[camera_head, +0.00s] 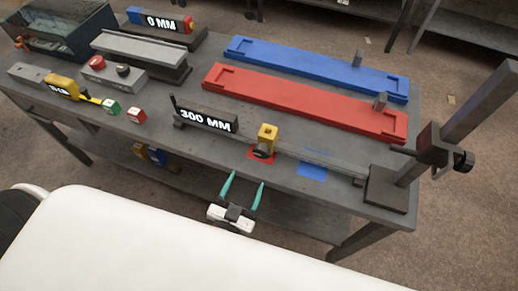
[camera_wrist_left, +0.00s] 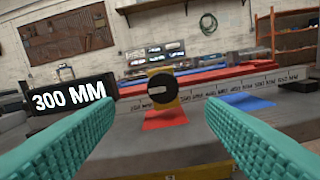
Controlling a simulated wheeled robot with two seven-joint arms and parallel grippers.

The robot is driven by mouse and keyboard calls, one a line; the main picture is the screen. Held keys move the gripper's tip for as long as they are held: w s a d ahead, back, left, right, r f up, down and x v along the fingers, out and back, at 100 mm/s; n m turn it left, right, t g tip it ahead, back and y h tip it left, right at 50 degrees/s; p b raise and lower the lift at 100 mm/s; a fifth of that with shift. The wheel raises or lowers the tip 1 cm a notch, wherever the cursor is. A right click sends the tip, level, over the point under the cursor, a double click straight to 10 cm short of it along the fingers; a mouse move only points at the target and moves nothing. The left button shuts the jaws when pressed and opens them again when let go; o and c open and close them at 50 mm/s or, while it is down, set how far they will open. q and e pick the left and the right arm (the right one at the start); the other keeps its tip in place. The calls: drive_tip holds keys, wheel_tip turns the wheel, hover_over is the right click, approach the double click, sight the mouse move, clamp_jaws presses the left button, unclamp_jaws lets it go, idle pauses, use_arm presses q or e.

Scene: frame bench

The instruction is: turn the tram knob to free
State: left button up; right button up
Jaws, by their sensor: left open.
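The tram knob (camera_wrist_left: 162,89) is a round black knob with a pale bar mark lying roughly level across its face. In the head view the dark knob (camera_head: 263,150) shows at the block's lower front. My left gripper (camera_head: 243,178) is open and empty at the bench's front edge. In the left wrist view its teal fingers (camera_wrist_left: 160,125) stand wide on either side of the knob, apart from it. My right gripper is not in view.
A black "300 MM" display (camera_head: 208,119) stands left of the block. Red (camera_head: 300,102) and blue (camera_head: 310,67) trays lie behind. Space directly before the knob is clear.

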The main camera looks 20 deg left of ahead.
sight(260, 155)
use_arm(q)
drive_tip(key=w, duration=0.3)
drive_tip(key=w+p, duration=0.1)
drive_tip(key=w, duration=0.5)
drive_tip(key=shift+w+d+p, duration=0.35)
drive_tip(key=shift+p, duration=0.05)
drive_tip(key=shift+w, duration=0.6)
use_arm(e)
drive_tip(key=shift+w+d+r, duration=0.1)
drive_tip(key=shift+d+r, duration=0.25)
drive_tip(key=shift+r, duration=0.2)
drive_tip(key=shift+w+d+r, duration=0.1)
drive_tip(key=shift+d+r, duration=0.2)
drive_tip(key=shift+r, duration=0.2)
use_arm(q)
drive_tip(key=c, duration=1)
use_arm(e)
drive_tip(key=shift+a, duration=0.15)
